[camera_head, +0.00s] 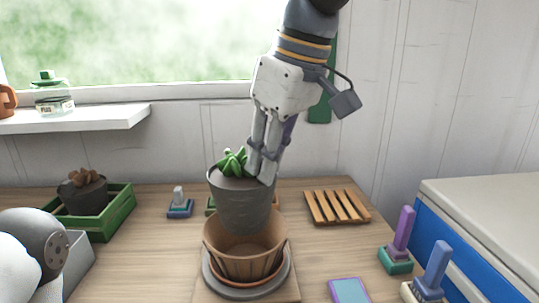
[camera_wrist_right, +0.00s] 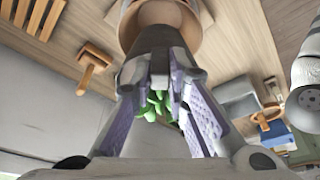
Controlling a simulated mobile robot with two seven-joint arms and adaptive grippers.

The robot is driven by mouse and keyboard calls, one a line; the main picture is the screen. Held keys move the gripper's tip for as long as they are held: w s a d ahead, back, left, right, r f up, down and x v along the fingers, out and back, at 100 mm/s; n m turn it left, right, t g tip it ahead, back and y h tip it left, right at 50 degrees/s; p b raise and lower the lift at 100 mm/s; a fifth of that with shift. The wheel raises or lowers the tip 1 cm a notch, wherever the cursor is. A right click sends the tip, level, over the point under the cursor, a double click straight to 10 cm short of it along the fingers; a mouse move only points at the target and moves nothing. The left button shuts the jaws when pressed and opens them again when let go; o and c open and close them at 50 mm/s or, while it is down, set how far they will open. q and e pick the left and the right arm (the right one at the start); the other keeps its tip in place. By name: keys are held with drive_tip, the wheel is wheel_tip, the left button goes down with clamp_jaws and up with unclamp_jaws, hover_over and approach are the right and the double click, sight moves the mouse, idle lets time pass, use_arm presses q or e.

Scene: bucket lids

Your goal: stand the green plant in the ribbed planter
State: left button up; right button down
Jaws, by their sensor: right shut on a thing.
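The green plant (camera_head: 232,161) has short fleshy leaves and sits in a dark grey pot (camera_head: 241,205). My right gripper (camera_head: 262,176) comes down from above and is shut on this pot's rim. The pot hangs nearly upright over the ribbed planter (camera_head: 250,268), with its base at about the level of the planter's mouth. The planter is brown, looks empty inside and stands on a round grey saucer. In the right wrist view the green leaves (camera_wrist_right: 158,104) show between the fingers, with the brown planter (camera_wrist_right: 165,14) beyond. My left gripper is out of view.
A green crate (camera_head: 118,212) with a brown plant in a dark pot (camera_head: 83,196) stands at left. A slatted wooden rack (camera_head: 337,206) lies right of the planter. Purple- and blue-handled brushes (camera_head: 402,238) stand near a blue-and-white box (camera_head: 470,235).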

sight(264, 227)
drive_tip(key=shift+f, duration=0.15)
idle(0.5)
drive_tip(key=shift+f, duration=0.25)
idle(0.5)
drive_tip(key=shift+f, duration=0.55)
drive_tip(key=shift+f, duration=1.35)
drive_tip(key=shift+f, duration=2.15)
